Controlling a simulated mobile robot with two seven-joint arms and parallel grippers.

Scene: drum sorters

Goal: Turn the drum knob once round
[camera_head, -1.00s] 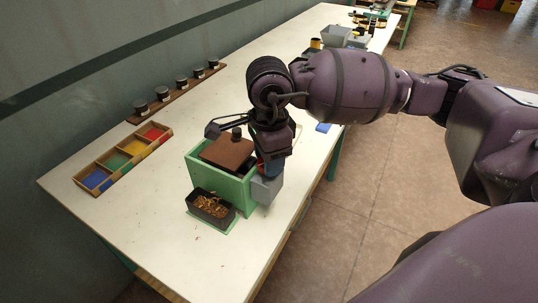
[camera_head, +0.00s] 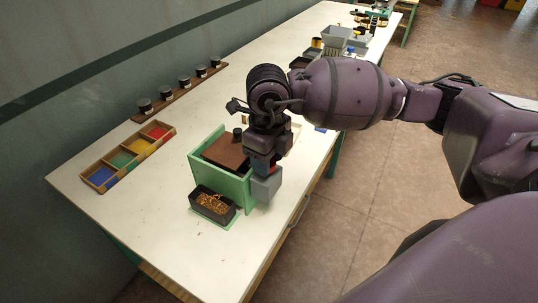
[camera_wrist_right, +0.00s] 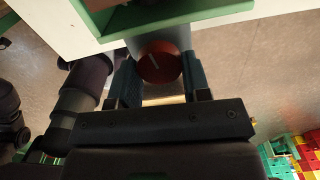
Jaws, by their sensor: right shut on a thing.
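The drum sorter is a green box (camera_head: 222,181) with a brown lid (camera_head: 226,150), standing on the white table. A grey block (camera_head: 265,186) sticks out at its right side. My right gripper (camera_head: 263,165) is at that side, its wrist pointing down over the block. In the right wrist view the round red knob (camera_wrist_right: 160,66) with a pale line across its face sits between the two dark fingers of the right gripper (camera_wrist_right: 158,82), which is shut on it. In the head view the knob is mostly hidden by the gripper. My left gripper is not in view.
A black tray (camera_head: 196,203) of brown bits stands in front of the box. A wooden tray (camera_head: 91,177) with blue, green, yellow and red compartments lies to the left. Several dark-topped jars stand on a wooden strip (camera_head: 176,96) along the wall. The table's front left is clear.

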